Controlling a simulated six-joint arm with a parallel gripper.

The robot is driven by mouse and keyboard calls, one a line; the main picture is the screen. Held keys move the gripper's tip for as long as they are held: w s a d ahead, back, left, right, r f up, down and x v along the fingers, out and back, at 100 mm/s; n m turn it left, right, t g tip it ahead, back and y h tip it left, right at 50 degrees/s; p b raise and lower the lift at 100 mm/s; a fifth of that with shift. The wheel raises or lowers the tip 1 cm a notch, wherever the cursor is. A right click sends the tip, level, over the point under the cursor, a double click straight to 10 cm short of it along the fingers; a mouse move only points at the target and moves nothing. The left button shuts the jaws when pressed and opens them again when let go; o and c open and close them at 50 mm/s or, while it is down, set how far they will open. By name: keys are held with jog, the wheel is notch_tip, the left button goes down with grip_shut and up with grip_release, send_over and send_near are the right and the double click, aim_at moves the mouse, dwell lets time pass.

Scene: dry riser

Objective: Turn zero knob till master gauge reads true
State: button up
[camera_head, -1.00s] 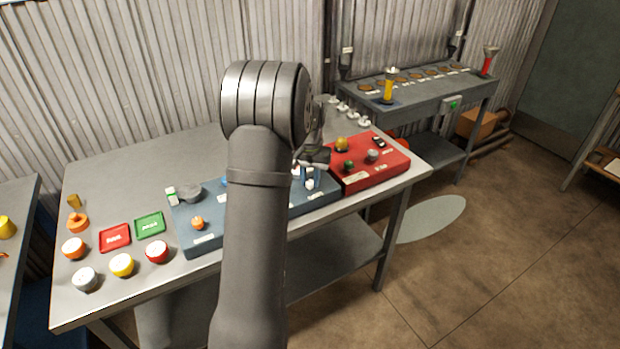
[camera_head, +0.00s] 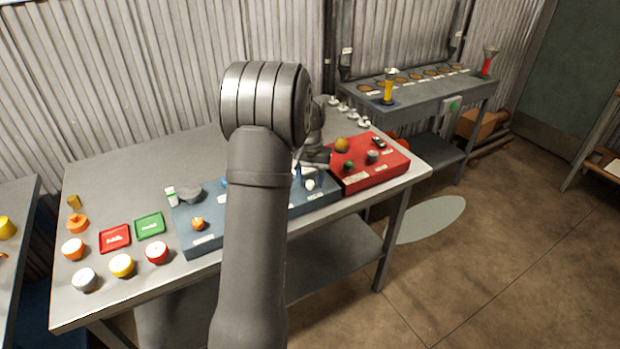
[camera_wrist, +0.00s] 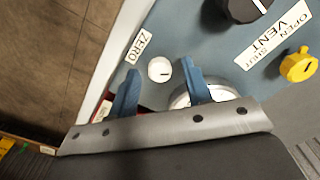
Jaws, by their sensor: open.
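The zero knob (camera_wrist: 160,69) is a small white round knob with a dark mark, beside the ZERO label (camera_wrist: 138,47) on a blue-grey panel. It also shows as a white dot in the head view (camera_head: 310,185). My gripper (camera_wrist: 162,71) is open, its two blue fingers apart with the knob in the gap near the fingertips. Whether a finger touches it I cannot tell. A round white-faced gauge (camera_wrist: 222,94) lies behind the right finger, mostly hidden by it and the gripper body; its reading cannot be seen. In the head view my gripper (camera_head: 299,175) is partly hidden.
A black knob (camera_wrist: 240,8) and a yellow knob (camera_wrist: 298,67) flank the VENT label (camera_wrist: 273,35). A red box with knobs (camera_head: 372,172) adjoins the panel on the right. Several coloured round pieces and a red tray (camera_head: 115,237) and green tray (camera_head: 150,225) stand on the left.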

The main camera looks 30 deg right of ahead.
aim_at(310, 182)
jog(key=shift+r, duration=0.1)
notch_tip(310, 182, up, 17)
jog(key=shift+r, duration=0.15)
dwell(0.7)
notch_tip(310, 182, down, 18)
jog(key=shift+r, duration=0.2)
dwell(0.3)
jog(key=shift+r, duration=0.1)
